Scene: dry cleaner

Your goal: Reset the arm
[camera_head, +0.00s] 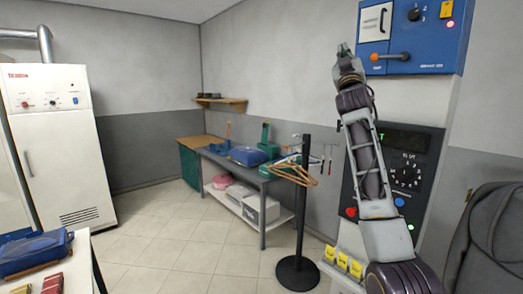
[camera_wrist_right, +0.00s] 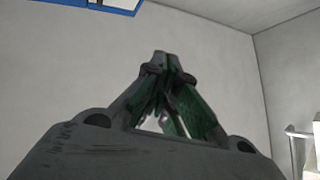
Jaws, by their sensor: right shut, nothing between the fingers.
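My right arm rises from the bottom right of the head view, in front of a machine with a dark control panel (camera_head: 408,150). My right gripper (camera_head: 344,49) is at the top of the arm, pointing up, just left of the blue control box (camera_head: 425,35). In the right wrist view the right gripper (camera_wrist_right: 161,56) has its fingertips together with nothing between them. Behind it is bare wall. A corner of the blue box (camera_wrist_right: 100,4) shows at the top. My left gripper is not in view.
A stand (camera_head: 296,270) with hangers (camera_head: 295,173) stands left of my arm. Behind it a grey table (camera_head: 262,176) holds a blue bundle (camera_head: 248,156). A white cabinet (camera_head: 60,140) is at left. A table (camera_head: 82,265) is at lower left. The middle floor is clear.

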